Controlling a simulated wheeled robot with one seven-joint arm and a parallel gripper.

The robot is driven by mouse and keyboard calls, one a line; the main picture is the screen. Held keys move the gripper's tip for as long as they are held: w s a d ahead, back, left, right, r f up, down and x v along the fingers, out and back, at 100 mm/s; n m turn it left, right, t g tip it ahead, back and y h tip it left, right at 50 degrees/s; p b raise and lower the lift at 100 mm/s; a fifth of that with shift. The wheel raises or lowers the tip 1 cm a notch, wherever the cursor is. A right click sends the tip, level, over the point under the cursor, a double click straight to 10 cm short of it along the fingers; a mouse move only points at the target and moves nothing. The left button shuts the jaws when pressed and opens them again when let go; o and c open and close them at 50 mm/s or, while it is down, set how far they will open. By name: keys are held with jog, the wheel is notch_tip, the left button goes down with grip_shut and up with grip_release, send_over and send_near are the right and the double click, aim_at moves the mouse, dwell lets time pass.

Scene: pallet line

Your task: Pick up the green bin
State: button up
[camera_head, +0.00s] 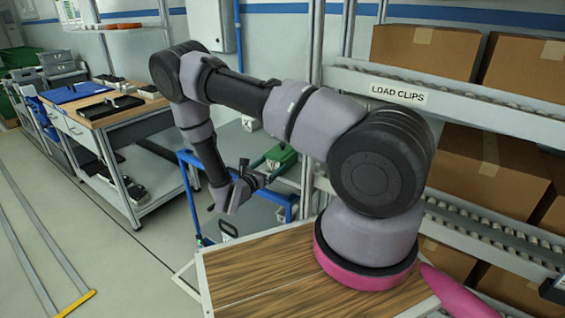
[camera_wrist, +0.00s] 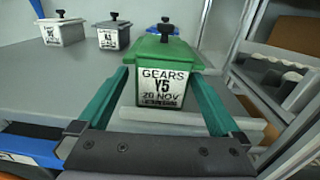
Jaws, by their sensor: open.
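The green bin (camera_wrist: 163,80) has a lid with a black knob and a white label reading "GEARS Y5 20 NOV". It stands upright on a grey surface (camera_wrist: 50,95) in the wrist view. My gripper (camera_wrist: 160,88) is open, with one teal finger on each side of the bin's front. I cannot tell whether the fingers touch it. In the head view the green bin (camera_head: 281,156) is small, just beyond my gripper (camera_head: 264,171), and partly hidden by my arm.
A shelf rack (camera_head: 470,110) with cardboard boxes (camera_head: 425,50) rises on the right. A workbench (camera_head: 100,110) stands at left. Open floor (camera_head: 90,225) lies in front of the bench.

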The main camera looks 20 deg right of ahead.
jog(key=x, duration=0.4)
jog(key=shift+w+d, duration=0.1)
jog(key=shift+d, duration=0.35)
jog(key=shift+r, duration=0.1)
grip_shut()
